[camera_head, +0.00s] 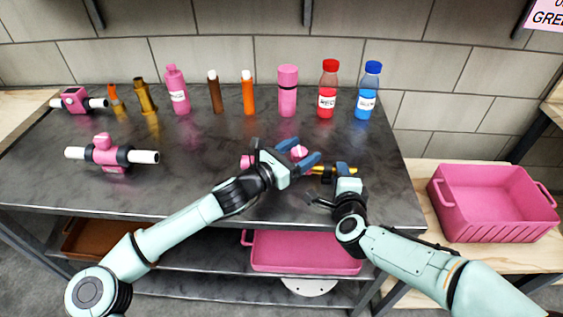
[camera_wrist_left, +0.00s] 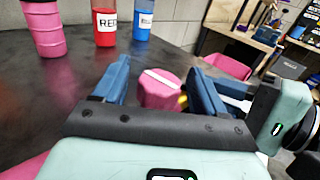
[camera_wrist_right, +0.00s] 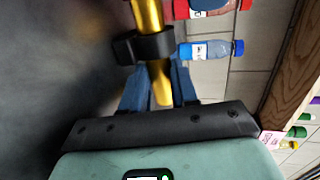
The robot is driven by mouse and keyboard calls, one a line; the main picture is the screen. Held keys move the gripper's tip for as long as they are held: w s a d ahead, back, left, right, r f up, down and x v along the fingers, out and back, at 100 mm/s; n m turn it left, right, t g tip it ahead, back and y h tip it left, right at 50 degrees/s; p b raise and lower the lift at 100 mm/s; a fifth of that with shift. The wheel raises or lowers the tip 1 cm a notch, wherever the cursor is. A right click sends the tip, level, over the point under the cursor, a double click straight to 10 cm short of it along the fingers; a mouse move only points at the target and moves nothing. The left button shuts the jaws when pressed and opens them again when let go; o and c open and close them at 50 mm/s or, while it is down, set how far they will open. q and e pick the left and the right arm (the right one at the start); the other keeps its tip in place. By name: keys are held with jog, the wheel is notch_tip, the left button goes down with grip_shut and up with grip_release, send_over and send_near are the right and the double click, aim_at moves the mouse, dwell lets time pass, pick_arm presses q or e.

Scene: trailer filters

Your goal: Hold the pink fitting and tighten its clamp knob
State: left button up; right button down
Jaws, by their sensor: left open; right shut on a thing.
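A pink fitting with a gold pipe (camera_head: 320,170) is near the front right of the dark table, partly hidden behind my left gripper. Its pink clamp knob (camera_head: 299,151) has a white stripe and also shows in the left wrist view (camera_wrist_left: 160,92). My left gripper (camera_head: 302,154) is open, with its blue fingers on either side of the knob; contact is unclear. My right gripper (camera_head: 336,171) is shut on the fitting's gold pipe end, which shows with its black collar in the right wrist view (camera_wrist_right: 147,47). The fitting's body is mostly hidden.
Another pink fitting with white pipe ends (camera_head: 107,153) lies at left, and a similar one (camera_head: 75,99) behind it. Several bottles, including a red one (camera_head: 327,90) and a blue one (camera_head: 367,92), line the back. A pink crate (camera_head: 490,212) stands at right.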

pick_arm(q)
jog(key=v, duration=1)
jog(key=shift+s+a, duration=0.2)
jog(key=shift+d, duration=0.1)
jog(key=d, duration=0.1)
jog(key=d+y, duration=0.1)
jog(key=s+d+f+n+t+y, duration=0.1)
jog(key=shift+d, duration=0.25)
jog(key=shift+s+d+r+n+t+y, duration=0.1)
jog(key=shift+s+n+t+y, duration=0.05)
jog(key=shift+n+t+y, duration=0.3)
jog(key=shift+s+d+r+n+t+y, duration=0.1)
jog(key=shift+d+n+t+y, duration=0.05)
jog(key=shift+n+t+y, duration=0.25)
jog(key=shift+s+a+r+n+t+y, duration=0.15)
jog(key=shift+n+t+y, duration=0.15)
jog(key=shift+n+y, duration=0.2)
jog(key=shift+s+a+r+n+t+y, duration=0.15)
jog(key=shift+n+t+y, duration=0.1)
jog(key=shift+n+y, duration=0.15)
jog(key=x, duration=1.2)
jog(key=shift+a, duration=0.2)
